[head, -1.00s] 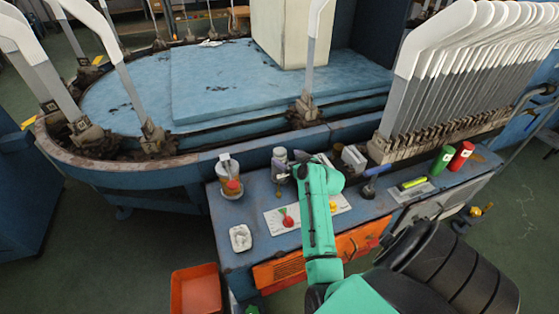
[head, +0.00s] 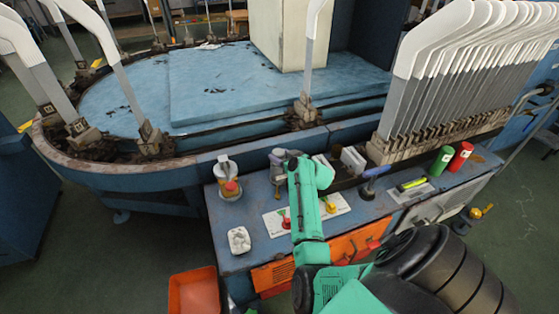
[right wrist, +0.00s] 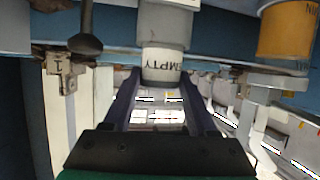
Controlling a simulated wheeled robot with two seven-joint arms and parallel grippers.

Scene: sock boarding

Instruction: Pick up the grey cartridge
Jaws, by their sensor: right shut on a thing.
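The grey cartridge (head: 277,158) is at the back of the blue bench in the head view, right of an amber container. It fills the upper middle of the right wrist view (right wrist: 163,32), with a white band reading EMPTY. My right gripper (right wrist: 157,80) is shut on it, one finger on each side of the white band. In the head view my green right arm partly hides the gripper (head: 287,160) and the cartridge. I cannot tell whether the cartridge is clear of the bench. My left gripper is not in view.
The amber container (head: 229,181) stands left of the cartridge. A panel (head: 335,205) with red and yellow buttons lies in front. Green (head: 441,160) and red (head: 461,157) cylinders stand right. A small white tray (head: 239,239) is front left. White sock boards (head: 300,85) rise behind.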

